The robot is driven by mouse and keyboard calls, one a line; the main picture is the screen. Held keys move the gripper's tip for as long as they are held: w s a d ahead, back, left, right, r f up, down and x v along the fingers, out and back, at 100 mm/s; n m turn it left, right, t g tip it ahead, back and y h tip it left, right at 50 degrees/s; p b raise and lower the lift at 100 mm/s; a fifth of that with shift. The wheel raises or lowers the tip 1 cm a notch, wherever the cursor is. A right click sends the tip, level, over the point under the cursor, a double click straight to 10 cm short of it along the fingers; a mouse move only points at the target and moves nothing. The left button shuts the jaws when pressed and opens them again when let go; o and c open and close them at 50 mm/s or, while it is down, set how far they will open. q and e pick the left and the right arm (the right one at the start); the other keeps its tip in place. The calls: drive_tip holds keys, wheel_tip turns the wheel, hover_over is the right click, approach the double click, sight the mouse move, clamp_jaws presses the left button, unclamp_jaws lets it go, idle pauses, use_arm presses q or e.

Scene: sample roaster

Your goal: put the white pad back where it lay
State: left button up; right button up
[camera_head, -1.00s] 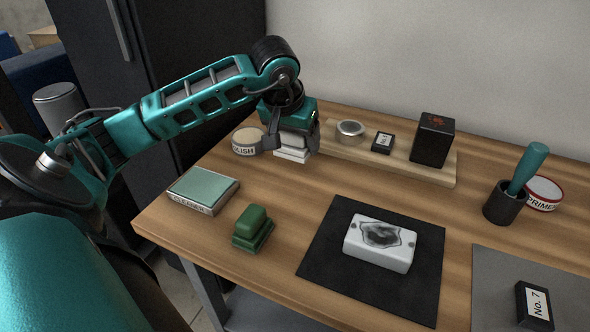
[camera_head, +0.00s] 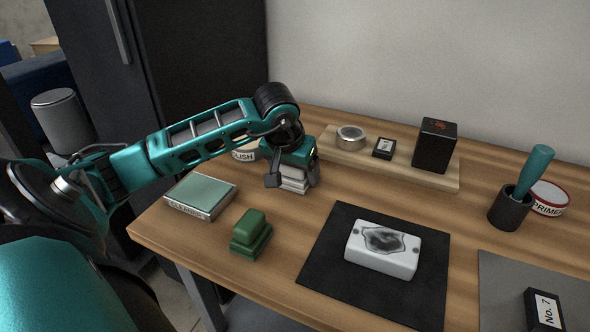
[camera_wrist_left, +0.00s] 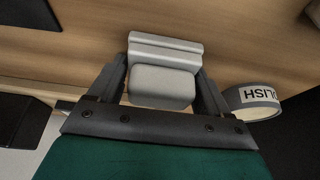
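The white pad (camera_head: 293,183) is between the fingers of my left gripper (camera_head: 294,178), left of the wooden rack. It has a wide base and a narrower grip on top. In the left wrist view the pad (camera_wrist_left: 160,88) fills the space between the fingers of my left gripper (camera_wrist_left: 162,75), which appear shut on it. I cannot tell whether its underside touches the table. My right gripper is not in view.
A tin marked POLISH (camera_head: 246,153) stands close behind the gripper. A boxed green-topped block (camera_head: 201,194) and a green pad (camera_head: 250,233) lie nearer. A black mat (camera_head: 325,272) bears a white block (camera_head: 383,251). The rack (camera_head: 340,160) stands behind, right.

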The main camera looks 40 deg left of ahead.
use_arm(q)
drive_tip(key=o, duration=0.3)
drive_tip(key=shift+o, duration=0.2)
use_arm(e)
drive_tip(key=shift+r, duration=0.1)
use_arm(q)
drive_tip(key=shift+r, duration=0.2)
drive_tip(key=p+v, duration=0.3)
drive_tip(key=v, duration=0.9)
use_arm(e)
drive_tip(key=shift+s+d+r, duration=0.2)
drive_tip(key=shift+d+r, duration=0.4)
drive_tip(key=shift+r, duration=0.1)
